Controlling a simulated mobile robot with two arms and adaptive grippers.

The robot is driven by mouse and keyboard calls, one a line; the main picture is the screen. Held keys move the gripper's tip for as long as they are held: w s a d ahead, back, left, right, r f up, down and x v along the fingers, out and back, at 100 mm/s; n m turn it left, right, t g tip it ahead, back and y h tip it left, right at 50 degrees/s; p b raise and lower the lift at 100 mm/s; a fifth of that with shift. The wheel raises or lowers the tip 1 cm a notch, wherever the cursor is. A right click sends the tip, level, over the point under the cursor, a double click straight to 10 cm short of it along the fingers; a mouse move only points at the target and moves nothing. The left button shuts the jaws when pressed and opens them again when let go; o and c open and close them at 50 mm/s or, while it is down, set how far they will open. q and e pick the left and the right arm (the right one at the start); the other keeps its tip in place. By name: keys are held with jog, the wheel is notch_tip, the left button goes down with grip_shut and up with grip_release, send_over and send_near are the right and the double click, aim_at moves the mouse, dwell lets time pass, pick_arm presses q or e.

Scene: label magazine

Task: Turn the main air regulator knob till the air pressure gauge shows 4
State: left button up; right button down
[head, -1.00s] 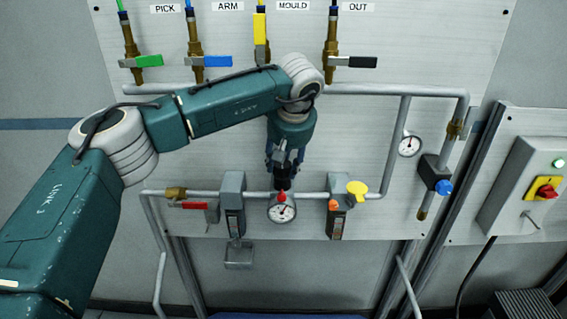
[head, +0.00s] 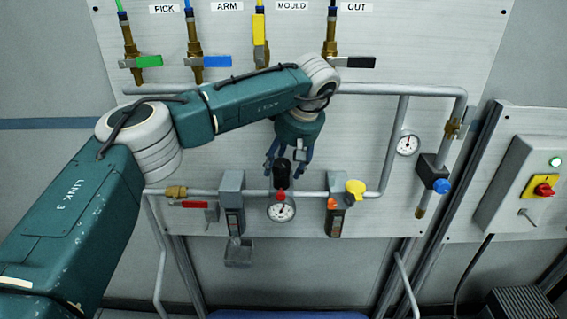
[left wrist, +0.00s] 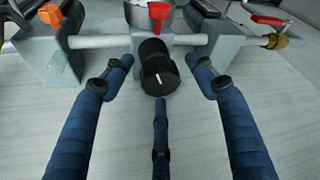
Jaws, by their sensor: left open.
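The black regulator knob (head: 282,168) stands up from the horizontal pipe on the panel. In the left wrist view the knob (left wrist: 158,68) shows a white mark on its end. A red part sits below it, then a round white gauge (head: 281,211). The gauge's needle is too small to read surely. My left gripper (head: 288,163) has its blue fingers spread, just above and around the knob. In the left wrist view its fingers (left wrist: 162,68) stand clear of the knob on both sides, with a third finger below it. My right gripper is not in view.
A second gauge (head: 407,145) and a blue knob (head: 442,186) are at the right. A yellow knob (head: 355,187) and a grey block with a red-handled valve (head: 195,204) flank the black knob. Labelled valves line the top. A switch box (head: 520,185) stands far right.

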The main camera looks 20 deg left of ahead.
pick_arm(q)
jog(key=v, duration=0.7)
jog(key=shift+r, duration=0.15)
jog(key=shift+d, duration=0.1)
